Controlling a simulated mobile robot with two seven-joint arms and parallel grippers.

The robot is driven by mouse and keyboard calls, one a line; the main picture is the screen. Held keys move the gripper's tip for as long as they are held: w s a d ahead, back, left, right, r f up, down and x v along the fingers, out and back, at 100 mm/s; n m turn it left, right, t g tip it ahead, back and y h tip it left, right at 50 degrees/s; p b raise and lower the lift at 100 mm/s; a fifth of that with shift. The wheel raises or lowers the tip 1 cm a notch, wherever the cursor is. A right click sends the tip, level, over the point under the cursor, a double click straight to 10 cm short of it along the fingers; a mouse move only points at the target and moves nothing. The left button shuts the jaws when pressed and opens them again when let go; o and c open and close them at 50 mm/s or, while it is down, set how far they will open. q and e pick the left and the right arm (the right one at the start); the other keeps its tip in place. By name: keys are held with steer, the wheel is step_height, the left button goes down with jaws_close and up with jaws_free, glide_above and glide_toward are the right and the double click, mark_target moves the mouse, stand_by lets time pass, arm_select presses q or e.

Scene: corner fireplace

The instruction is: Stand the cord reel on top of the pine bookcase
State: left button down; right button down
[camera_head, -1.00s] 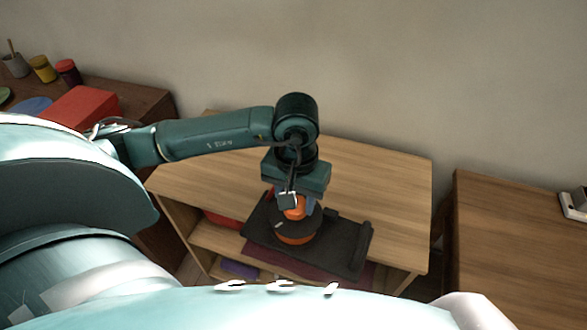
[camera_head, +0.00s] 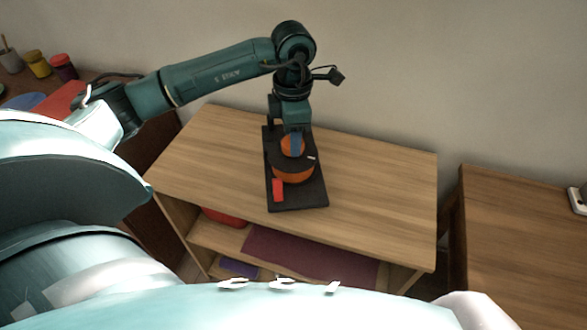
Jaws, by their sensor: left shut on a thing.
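The cord reel (camera_head: 294,174), an orange drum with a black disc on a dark oblong plate with a red block at one corner, is over the top of the pine bookcase (camera_head: 375,190). My left gripper (camera_head: 293,143) comes down on it from above and is shut on its middle, where orange and blue parts show. The plate's broad face shows to the camera, its long side running from back to front. Whether the plate touches the bookcase top is hard to tell. The fingertips are largely hidden. My right gripper is not in view.
The bookcase top is bare on both sides of the reel. Its shelves hold a red thing (camera_head: 225,218) and a dark purple mat (camera_head: 300,255). A brown cabinet (camera_head: 525,230) stands to the right past a gap. A dark table with jars (camera_head: 38,63) is at the left.

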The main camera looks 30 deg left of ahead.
arm_select(q)
steer(key=w+a+n, duration=0.1)
steer(key=n, duration=0.2)
steer(key=w+r+n, duration=0.1)
steer(key=n, duration=0.1)
steer(key=w+a+n, duration=0.1)
steer(key=n, duration=0.2)
steer(key=shift+a+r+n+b, duration=0.3)
steer(key=shift+r+b, duration=0.1)
steer(key=n, duration=0.1)
steer(key=a+n, duration=0.1)
steer(key=n, duration=0.1)
steer(key=shift+w+r, duration=0.4)
steer(key=shift+f+n, duration=0.15)
steer(key=shift+n, duration=0.25)
step_height(320, 180, down, 5)
steer(key=shift+f, duration=0.15)
steer(key=shift+w+f+p, duration=0.1)
steer(key=shift+f+p, duration=0.2)
steer(key=shift+f, duration=1.85)
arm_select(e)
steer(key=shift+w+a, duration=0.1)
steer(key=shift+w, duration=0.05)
arm_select(q)
steer(key=shift+f, duration=0.15)
steer(key=c, duration=1.2)
jaws_free()
steer(key=o, duration=0.4)
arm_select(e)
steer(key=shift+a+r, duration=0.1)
